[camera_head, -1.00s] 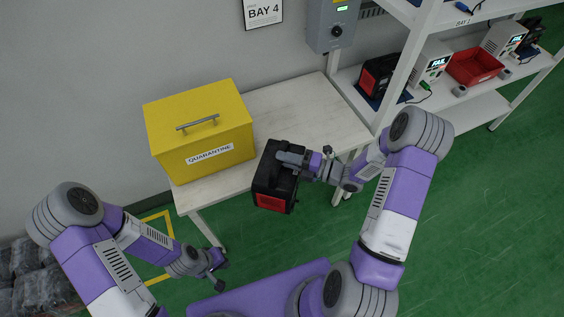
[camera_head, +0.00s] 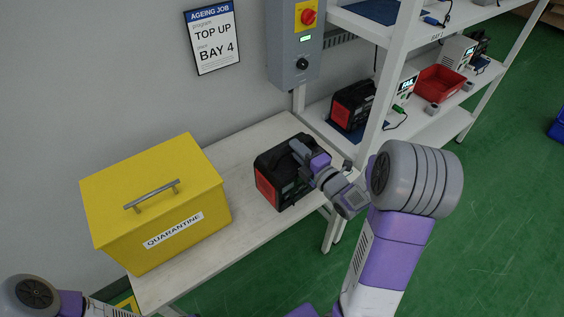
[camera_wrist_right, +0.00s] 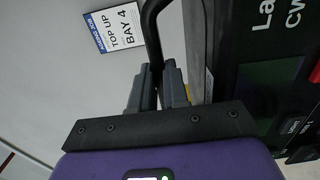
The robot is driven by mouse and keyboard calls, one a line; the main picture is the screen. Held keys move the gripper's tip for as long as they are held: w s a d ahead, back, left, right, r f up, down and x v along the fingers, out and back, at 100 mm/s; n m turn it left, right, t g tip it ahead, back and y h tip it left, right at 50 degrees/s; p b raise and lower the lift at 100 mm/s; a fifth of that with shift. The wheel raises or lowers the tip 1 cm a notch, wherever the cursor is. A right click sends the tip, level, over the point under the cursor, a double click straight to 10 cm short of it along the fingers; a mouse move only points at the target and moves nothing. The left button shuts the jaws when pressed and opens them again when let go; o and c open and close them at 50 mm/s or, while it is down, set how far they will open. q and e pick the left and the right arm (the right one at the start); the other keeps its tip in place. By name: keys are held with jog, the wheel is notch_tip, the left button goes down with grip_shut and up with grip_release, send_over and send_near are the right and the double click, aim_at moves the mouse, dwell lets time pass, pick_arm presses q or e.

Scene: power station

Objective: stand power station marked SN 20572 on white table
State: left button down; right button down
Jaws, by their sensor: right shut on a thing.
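A black and red power station (camera_head: 281,178) is at the right part of the white table (camera_head: 248,148), beside the yellow quarantine box. It looks upright; I cannot tell whether its base touches the tabletop. No SN mark is readable on it. My right gripper (camera_head: 303,156) is shut on its top handle; the black handle (camera_wrist_right: 152,40) runs between the fingers (camera_wrist_right: 158,88) in the right wrist view, with the front panel (camera_wrist_right: 270,90) at the right. My left gripper is out of view; only part of my left arm shows at the bottom left.
A yellow box marked QUARANTINE (camera_head: 158,210) takes up the table's left part. A shelf rack (camera_head: 376,135) stands close on the right, holding another power station (camera_head: 352,105) and a red bin (camera_head: 440,84). A grey control box (camera_head: 296,45) hangs on the wall behind.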

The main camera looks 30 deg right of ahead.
jog(key=shift+w+d+r+h, duration=0.25)
jog(key=shift+d+r+h, duration=0.05)
jog(key=shift+d+r, duration=0.15)
jog(key=w+f+b, duration=0.3)
jog(key=w+f, duration=0.1)
jog(key=w, duration=0.7)
jog(key=shift+w+a+f, duration=0.35)
jog(key=shift+a, duration=0.1)
dwell(0.4)
jog(key=shift+f+b, duration=0.6)
jog(key=shift+b, duration=0.15)
dwell(1.4)
